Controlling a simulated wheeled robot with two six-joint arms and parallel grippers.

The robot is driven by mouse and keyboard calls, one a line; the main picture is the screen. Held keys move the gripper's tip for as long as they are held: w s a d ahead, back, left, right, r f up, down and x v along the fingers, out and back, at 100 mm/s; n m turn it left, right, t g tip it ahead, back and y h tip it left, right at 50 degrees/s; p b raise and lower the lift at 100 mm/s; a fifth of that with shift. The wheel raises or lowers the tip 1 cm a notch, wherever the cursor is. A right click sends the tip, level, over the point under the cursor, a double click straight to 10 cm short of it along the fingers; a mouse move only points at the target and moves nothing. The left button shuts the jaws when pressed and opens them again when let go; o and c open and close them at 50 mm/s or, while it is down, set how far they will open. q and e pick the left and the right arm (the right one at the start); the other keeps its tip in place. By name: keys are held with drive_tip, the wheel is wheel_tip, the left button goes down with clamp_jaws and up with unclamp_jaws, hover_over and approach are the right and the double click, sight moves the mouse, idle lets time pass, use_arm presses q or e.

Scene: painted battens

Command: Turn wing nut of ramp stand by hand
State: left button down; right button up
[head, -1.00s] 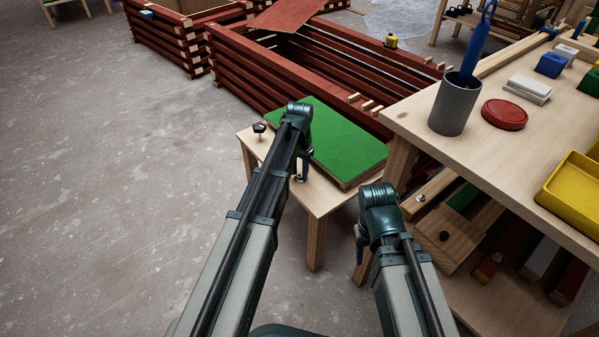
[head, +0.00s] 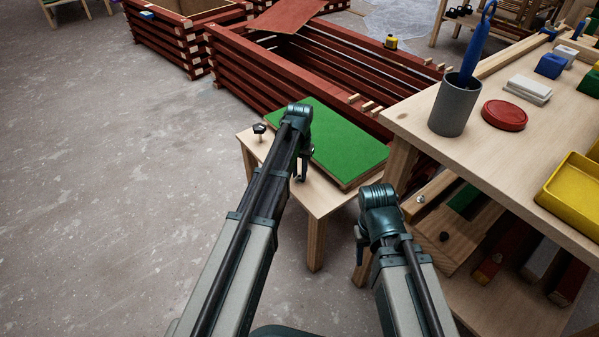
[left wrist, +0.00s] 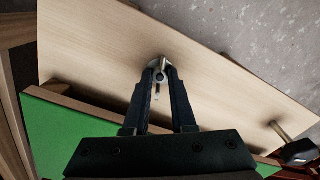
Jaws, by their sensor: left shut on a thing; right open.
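The ramp stand (head: 317,206) is a small pale wooden stand with a green-topped board (head: 335,140) on it. The silvery wing nut (left wrist: 159,63) is on the stand's pale wood in the left wrist view, partly hidden by my fingers. My left gripper (left wrist: 158,72) points down at it and is shut on it. In the head view my left gripper (head: 300,179) is beside the green board's near edge, and the nut is hidden there. My right gripper (head: 359,250) is open, low beside the workbench, partly hidden by its own arm.
The workbench (head: 430,118) at right holds a grey cup (head: 453,107), a red lid (head: 504,114) and a yellow tray (head: 572,208). Red stacked battens (head: 240,85) lie behind. Floor at left is clear.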

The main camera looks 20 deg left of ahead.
use_arm(q)
drive_tip(key=n, duration=0.4)
drive_tip(key=shift+n, duration=0.3)
drive_tip(key=n, duration=1.1)
drive_tip(key=shift+n, duration=2.5)
drive_tip(key=c, duration=0.7)
unclamp_jaws()
drive_tip(key=shift+c, duration=0.2)
